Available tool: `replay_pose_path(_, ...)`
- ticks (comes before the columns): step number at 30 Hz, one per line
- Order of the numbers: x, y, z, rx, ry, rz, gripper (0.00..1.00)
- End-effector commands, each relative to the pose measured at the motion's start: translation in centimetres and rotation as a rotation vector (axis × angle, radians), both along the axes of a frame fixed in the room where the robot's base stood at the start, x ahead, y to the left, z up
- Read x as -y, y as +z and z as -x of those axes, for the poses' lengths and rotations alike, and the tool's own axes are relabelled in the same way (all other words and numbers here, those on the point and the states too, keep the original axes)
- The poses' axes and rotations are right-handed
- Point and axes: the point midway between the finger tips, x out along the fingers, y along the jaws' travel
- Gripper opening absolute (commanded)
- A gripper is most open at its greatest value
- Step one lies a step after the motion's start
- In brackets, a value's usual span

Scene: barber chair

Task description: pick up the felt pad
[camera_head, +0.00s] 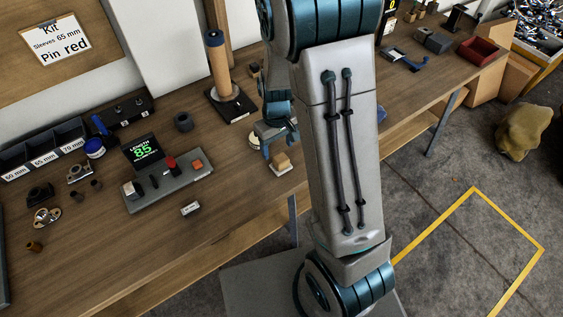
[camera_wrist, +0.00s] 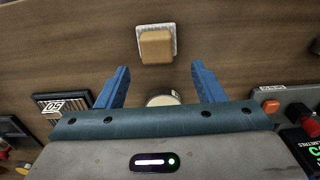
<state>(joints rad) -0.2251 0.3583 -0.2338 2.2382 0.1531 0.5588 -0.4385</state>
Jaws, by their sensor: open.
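A pale, thin square felt pad (camera_wrist: 155,26) lies on the wooden bench, with a tan block (camera_wrist: 157,47) on top covering most of it. In the head view the pad (camera_head: 283,172) shows as a light edge under the block (camera_head: 280,160). My gripper (camera_wrist: 157,70) is open and empty, its two blue fingers spread apart. In the wrist view the pad and block lie just beyond the fingertips, roughly centred between them. In the head view my gripper (camera_head: 279,141) is close beside the block, partly hidden by my arm.
A round pale-topped item (camera_wrist: 162,98) shows between the finger bases, partly hidden by my gripper. A grey console (camera_head: 170,187) with a length display, a small labelled block (camera_head: 190,208) and a post on a black base (camera_head: 232,105) stand nearby. Bare bench surrounds the pad.

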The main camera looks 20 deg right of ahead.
Motion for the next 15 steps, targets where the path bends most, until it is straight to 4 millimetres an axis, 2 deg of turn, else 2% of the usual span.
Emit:
replay_pose_path(5, 0.3, -1.3, 0.5, -0.005, -0.002, 0.000, 0.62)
replay_pose_path(9, 0.7, -3.4, 1.1, -0.007, -0.001, 0.000, 0.62)
replay_pose_path(15, 0.7, -5.1, 1.0, -0.002, 0.000, 0.000, 0.62)
